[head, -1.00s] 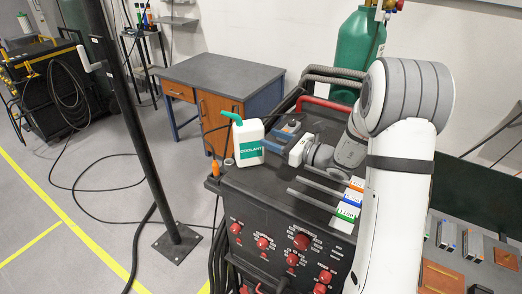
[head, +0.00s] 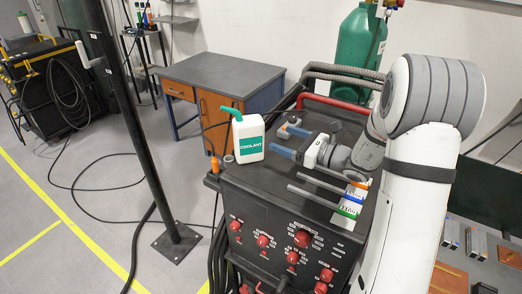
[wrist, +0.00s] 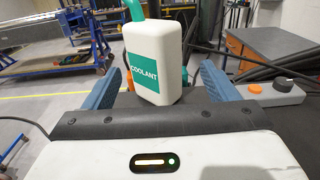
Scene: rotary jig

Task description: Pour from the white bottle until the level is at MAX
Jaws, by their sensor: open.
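The white bottle (head: 249,140) stands upright on the black machine top (head: 229,178), with a green label reading COOLANT and a green spout on top. My gripper (head: 286,140) is to its right in the head view, fingers pointing at it. In the wrist view the bottle (wrist: 154,62) stands ahead, between the directions of the two blue fingers (wrist: 158,88), left of the middle. The fingers are apart and do not appear to touch it. No MAX mark or liquid level can be made out.
An orange-topped item (head: 214,164) and a small grey ring (head: 228,159) sit left of the bottle. A green gas cylinder (head: 355,52) stands behind. A dark pole (head: 135,120) rises at left.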

